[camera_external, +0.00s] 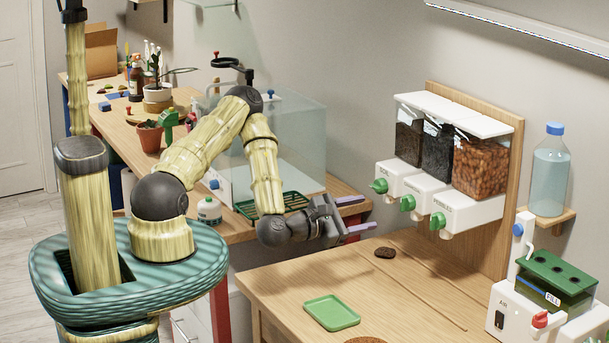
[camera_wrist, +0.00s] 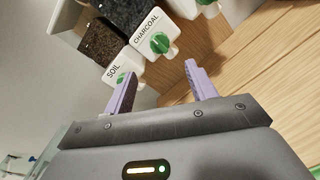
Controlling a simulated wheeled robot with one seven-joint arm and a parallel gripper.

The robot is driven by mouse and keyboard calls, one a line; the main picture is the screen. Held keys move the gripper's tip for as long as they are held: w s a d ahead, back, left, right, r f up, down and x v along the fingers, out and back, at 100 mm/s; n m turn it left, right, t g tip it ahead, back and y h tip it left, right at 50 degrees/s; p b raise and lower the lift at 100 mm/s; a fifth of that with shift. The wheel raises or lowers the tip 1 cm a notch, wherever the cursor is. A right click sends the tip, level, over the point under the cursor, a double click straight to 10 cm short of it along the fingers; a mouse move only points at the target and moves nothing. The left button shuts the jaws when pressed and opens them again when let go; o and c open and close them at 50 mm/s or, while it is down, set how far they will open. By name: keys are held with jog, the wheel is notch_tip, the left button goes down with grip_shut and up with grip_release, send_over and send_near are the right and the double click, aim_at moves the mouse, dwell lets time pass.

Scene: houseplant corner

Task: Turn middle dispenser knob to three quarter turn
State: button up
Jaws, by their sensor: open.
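The dispenser (camera_external: 484,125) is mounted on a wooden board at the right, with three clear bins above white fronts. The middle knob (camera_external: 407,202) is green; in the wrist view it sits under the label CHARCOAL (camera_wrist: 159,42), apart from my fingers. The left knob (camera_external: 379,185) is green and shows in the wrist view under SOIL (camera_wrist: 121,79), close to my left finger in the picture. The right knob (camera_external: 437,221) is also green. My gripper (camera_external: 356,214) is open and empty, left of and below the knobs; its two lilac fingers (camera_wrist: 157,80) point toward the dispenser.
The wooden table (camera_external: 290,290) below the dispenser holds a green tray (camera_external: 332,312) and a small dark disc (camera_external: 385,252). A glass tank (camera_external: 290,140) stands behind my arm. A water bottle (camera_external: 549,175) and a white device with a green top (camera_external: 556,272) stand at the right.

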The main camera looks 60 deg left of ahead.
aim_at(406, 203)
jog(key=w+p, duration=0.1)
jog(key=w, duration=0.9)
jog(key=shift+w+d, duration=0.15)
jog(key=shift+d, duration=0.3)
jog(key=c, duration=1)
